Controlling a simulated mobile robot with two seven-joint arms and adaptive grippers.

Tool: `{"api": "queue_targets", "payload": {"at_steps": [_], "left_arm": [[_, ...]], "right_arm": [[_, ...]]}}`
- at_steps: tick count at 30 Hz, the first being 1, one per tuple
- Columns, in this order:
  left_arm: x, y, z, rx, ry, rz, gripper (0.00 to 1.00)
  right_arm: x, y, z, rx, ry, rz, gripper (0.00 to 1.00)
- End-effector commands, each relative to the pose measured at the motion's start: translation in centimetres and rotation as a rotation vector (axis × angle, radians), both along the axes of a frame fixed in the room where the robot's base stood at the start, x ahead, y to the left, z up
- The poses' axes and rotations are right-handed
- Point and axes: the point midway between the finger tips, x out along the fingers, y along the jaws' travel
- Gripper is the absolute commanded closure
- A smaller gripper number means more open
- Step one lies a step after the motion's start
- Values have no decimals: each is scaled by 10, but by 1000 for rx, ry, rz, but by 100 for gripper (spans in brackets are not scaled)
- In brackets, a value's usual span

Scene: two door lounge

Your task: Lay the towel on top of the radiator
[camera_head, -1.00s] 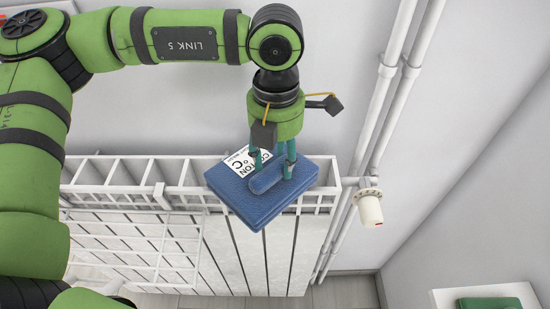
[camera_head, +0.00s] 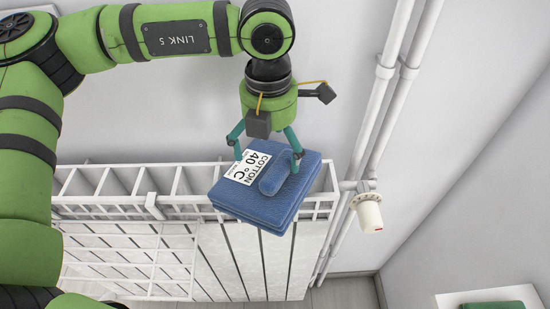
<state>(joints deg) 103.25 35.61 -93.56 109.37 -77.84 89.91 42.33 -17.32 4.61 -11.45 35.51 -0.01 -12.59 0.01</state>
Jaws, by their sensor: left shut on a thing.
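The blue folded towel (camera_head: 262,209) lies over the top of the white radiator (camera_head: 290,262) at its right end, slightly askew to it. A white label reading "COTTON 40 °C" and a raised blue ridge show on its upper face. My left gripper (camera_head: 266,157) is directly above the towel's back part, shut on the towel with its fingers well apart. One fingertip is beside the label and the other near the ridge's far end. The exact contact is hard to see. My right gripper is not in view.
A white wire rack (camera_head: 128,262) hangs on the radiator's front, left of the towel. White vertical pipes (camera_head: 388,90) and a valve knob (camera_head: 369,213) stand just right of the radiator. A green item (camera_head: 492,305) sits at the lower right.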

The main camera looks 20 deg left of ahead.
Motion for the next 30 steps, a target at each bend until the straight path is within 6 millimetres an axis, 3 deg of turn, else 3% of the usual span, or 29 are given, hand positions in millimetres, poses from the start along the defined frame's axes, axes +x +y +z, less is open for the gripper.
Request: {"api": "queue_targets", "payload": {"at_steps": [1, 19, 23, 30], "left_arm": [[6, 8, -2, 20, -12, 19, 15], [4, 4, 4, 13, -9, 8, 15], [4, 4, 24, 12, -12, 8, 15], [4, 4, 76, 13, -14, 10, 15]], "right_arm": [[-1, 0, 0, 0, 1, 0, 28], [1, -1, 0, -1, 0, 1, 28], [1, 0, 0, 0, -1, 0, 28], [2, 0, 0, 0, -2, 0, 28]]}}
